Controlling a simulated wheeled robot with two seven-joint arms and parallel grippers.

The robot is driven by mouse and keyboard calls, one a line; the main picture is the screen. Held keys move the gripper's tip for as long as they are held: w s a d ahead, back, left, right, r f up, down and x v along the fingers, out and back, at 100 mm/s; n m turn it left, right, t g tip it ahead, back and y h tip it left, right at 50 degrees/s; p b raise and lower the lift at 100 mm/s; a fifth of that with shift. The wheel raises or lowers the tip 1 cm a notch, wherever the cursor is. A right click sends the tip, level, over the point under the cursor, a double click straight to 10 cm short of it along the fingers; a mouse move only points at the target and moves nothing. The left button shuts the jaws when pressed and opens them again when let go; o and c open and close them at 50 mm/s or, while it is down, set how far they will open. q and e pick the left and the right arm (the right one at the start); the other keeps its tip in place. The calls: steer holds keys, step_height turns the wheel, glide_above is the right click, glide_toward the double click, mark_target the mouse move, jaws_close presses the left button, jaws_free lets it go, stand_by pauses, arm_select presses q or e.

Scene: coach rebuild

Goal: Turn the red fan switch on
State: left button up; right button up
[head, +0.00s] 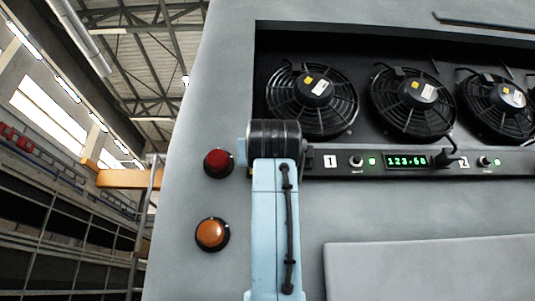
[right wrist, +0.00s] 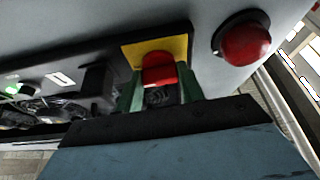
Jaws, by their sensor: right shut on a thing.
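The red fan switch (right wrist: 158,68) sits on a yellow plate (right wrist: 182,45) at the end of the black panel in the right wrist view. The green fingers of my right gripper (right wrist: 160,90) stand on either side of the red switch and are shut on it. How far the switch is turned cannot be told. In the head view my blue right arm rises from the bottom and hides the switch and the fingertips. My left gripper is in neither view.
A red dome lamp (head: 218,162) is just left of my wrist, also in the right wrist view (right wrist: 245,42). An orange lamp (head: 211,234) is below it. Black fans (head: 312,100) fill the recess above a panel with a green display (head: 406,160). A ledge (head: 430,262) is lower right.

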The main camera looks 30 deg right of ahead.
steer(key=shift+m+h, duration=0.3)
steer(key=shift+m, duration=0.3)
steer(key=o, duration=1)
steer(key=b+v, duration=0.5)
steer(key=v, duration=0.8)
steer(key=shift+s+a+b, duration=0.15)
steer(key=shift+a+b, duration=0.1)
steer(key=shift+b, duration=0.05)
